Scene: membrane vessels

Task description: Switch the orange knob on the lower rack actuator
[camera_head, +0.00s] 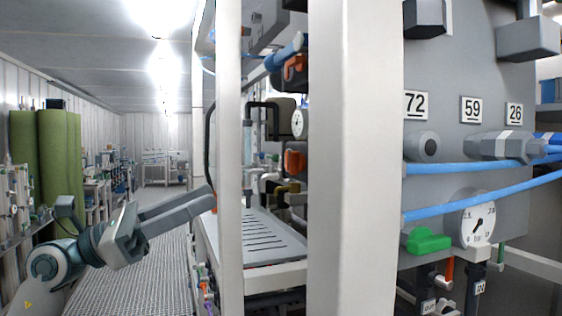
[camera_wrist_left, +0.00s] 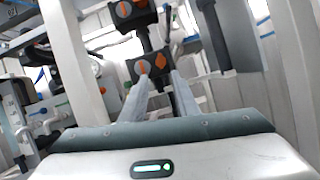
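In the left wrist view, a dark actuator box (camera_wrist_left: 150,69) carries two orange knobs, one at the left (camera_wrist_left: 142,67) and one at the right (camera_wrist_left: 160,60). A similar dark box (camera_wrist_left: 132,14) with orange knobs is above it. My left gripper (camera_wrist_left: 160,76) points at the lower box, its two grey fingers apart. The right knob shows between the fingertips; I cannot tell if they touch it. In the head view, my left gripper (camera_head: 212,198) reaches the white rack post, and the knobs are hidden there. My right gripper is not in view.
White rack posts (camera_head: 355,160) stand close in front. A grey panel (camera_head: 480,70) with number plates, blue hoses (camera_head: 470,204) and a gauge (camera_head: 478,222) is at the right. A slotted tray (camera_head: 262,238) lies inside the rack. The grated aisle (camera_head: 150,270) at the left is clear.

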